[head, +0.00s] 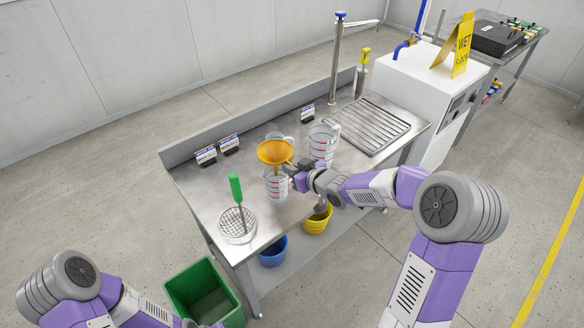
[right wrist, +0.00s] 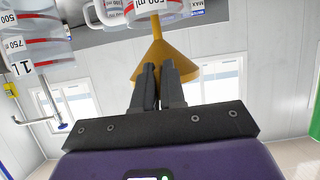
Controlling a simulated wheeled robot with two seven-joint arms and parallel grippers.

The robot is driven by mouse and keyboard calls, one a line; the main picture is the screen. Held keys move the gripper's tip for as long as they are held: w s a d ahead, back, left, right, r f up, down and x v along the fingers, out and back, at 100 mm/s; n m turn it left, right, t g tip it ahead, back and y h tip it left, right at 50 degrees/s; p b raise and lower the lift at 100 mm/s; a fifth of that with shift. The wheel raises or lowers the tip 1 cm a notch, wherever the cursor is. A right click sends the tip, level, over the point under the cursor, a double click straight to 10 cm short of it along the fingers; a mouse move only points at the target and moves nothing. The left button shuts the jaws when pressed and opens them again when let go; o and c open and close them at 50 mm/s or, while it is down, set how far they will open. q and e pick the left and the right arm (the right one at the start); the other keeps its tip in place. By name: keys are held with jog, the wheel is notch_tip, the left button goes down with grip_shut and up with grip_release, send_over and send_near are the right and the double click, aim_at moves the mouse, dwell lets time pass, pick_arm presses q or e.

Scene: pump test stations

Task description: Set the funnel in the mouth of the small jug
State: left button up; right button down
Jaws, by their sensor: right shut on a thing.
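The orange funnel (head: 275,151) is upright, wide end up, over a small clear jug with red marks (head: 277,188) on the steel bench. My right gripper (head: 296,170) is shut on the funnel's side. In the right wrist view, which is upside down, the funnel (right wrist: 160,55) sits between the fingers (right wrist: 157,75), and its spout overlaps a 500 ml jug (right wrist: 125,12). I cannot tell whether the spout is inside the jug's mouth or just above it. My left gripper (head: 205,325) barely shows at the bottom edge; its jaws are unclear.
A larger jug (head: 323,143) stands right of the funnel, and another jug (head: 274,136) is partly hidden behind it. Small label stands (head: 229,143) line the back. A drain grid (head: 370,126) is at right.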

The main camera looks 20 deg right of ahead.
jog(key=shift+f+b, duration=2)
jog(key=shift+f, duration=0.5)
jog(key=c, duration=0.7)
grip_release()
jog(key=shift+o, duration=0.2)
jog(key=shift+r, duration=0.1)
jog(key=shift+r+p, duration=3.7)
jog(key=shift+r, duration=0.25)
jog(key=shift+f, duration=0.1)
